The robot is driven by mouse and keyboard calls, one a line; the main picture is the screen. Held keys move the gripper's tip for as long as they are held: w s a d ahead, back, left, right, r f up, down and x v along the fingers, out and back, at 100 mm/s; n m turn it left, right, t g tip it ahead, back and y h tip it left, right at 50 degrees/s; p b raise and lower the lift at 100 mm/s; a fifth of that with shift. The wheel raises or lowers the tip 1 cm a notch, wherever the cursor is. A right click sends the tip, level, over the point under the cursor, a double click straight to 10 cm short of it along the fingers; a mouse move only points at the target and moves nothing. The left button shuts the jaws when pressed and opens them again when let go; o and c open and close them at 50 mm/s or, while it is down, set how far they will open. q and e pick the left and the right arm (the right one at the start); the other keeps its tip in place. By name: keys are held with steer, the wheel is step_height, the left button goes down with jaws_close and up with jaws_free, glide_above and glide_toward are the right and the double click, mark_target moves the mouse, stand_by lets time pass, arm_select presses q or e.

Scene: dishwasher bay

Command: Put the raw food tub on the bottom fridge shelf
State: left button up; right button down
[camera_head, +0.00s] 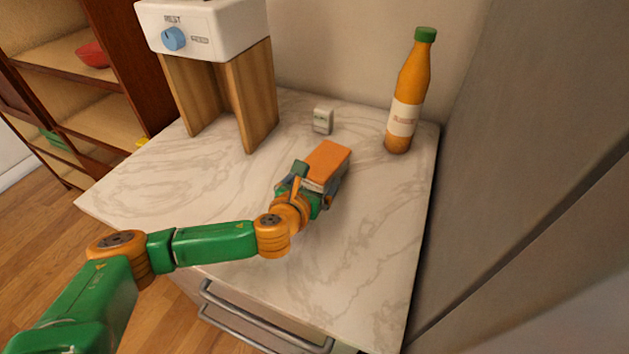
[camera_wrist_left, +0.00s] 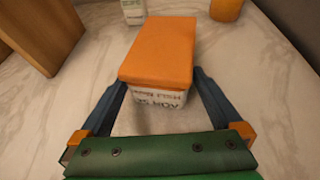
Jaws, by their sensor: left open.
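The raw food tub (camera_head: 327,161) has an orange lid and a pale body, and sits on the marbled counter. In the left wrist view the tub (camera_wrist_left: 158,55) shows a front label that seems to read "raw fish" and "25 Nov". My left gripper (camera_head: 325,190) is open at the tub's near end. In the left wrist view the fingers of my left gripper (camera_wrist_left: 160,90) stand on both sides of the tub's near end, with gaps visible. A tall grey front (camera_head: 530,150), perhaps the fridge, stands at the right; no shelf shows. My right gripper is not in view.
An orange bottle with a green cap (camera_head: 408,95) stands behind the tub to the right. A small white box (camera_head: 322,121) is behind it. A wooden stand with a white dial unit (camera_head: 205,28) is at the back left. The counter's front right (camera_head: 350,270) is clear.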

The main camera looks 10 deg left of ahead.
arm_select(q)
steer(key=c, duration=1.6)
step_height(320, 180, up, 28)
steer(key=p, duration=0.2)
